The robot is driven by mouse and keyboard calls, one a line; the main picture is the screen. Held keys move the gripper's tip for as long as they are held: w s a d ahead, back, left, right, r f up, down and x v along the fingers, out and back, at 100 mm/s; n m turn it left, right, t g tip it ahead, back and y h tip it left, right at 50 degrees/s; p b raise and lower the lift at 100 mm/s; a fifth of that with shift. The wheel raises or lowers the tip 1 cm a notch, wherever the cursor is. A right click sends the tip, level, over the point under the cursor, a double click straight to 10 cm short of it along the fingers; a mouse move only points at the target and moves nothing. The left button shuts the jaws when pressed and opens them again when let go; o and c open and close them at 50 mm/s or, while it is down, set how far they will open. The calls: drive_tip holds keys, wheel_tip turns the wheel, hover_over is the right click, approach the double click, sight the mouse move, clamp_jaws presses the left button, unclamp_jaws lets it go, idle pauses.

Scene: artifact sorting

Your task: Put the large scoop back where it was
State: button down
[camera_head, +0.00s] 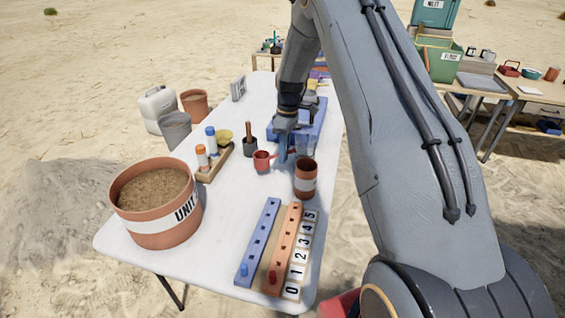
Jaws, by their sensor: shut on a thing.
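A red scoop (262,161) shaped like a small cup is over the middle of the white table, with its handle pointing right toward my gripper (283,153). My gripper points down and is shut on the scoop's handle; the fingertips are small and partly merge with the things behind them. I cannot tell whether the scoop touches the table. Whether this is the large scoop is not clear, as no second scoop shows plainly. A blue tray (312,132) lies just behind my gripper, partly hidden by my arm.
A brown labelled pot (305,180) stands close right of my gripper. A dark cup with a wooden-handled tool (248,146) stands to the left. A large sand-filled bucket (155,222) is at the left; blue (258,240) and orange (284,248) peg strips lie in front.

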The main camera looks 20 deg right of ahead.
drive_tip(key=shift+f+p, duration=0.55)
drive_tip(key=shift+f, duration=1.45)
drive_tip(key=shift+f, duration=0.15)
drive_tip(key=c, duration=1.8)
unclamp_jaws()
wheel_tip(320, 180, up, 11)
drive_tip(key=w+d+b, duration=0.1)
drive_tip(key=b, duration=0.3)
drive_tip(key=s+a+r+m, duration=0.1)
drive_tip(key=s+a+m, duration=0.1)
drive_tip(key=s, duration=0.8)
drive_tip(key=s+a+r+m+t, duration=0.1)
drive_tip(key=s+a+m, duration=0.2)
drive_tip(key=s, duration=0.8)
drive_tip(key=s+a+r+m+t+h, duration=0.1)
drive_tip(key=s+m, duration=0.4)
drive_tip(key=s, duration=0.5)
drive_tip(key=shift+s+a+r, duration=0.35)
drive_tip(key=shift+a, duration=0.55)
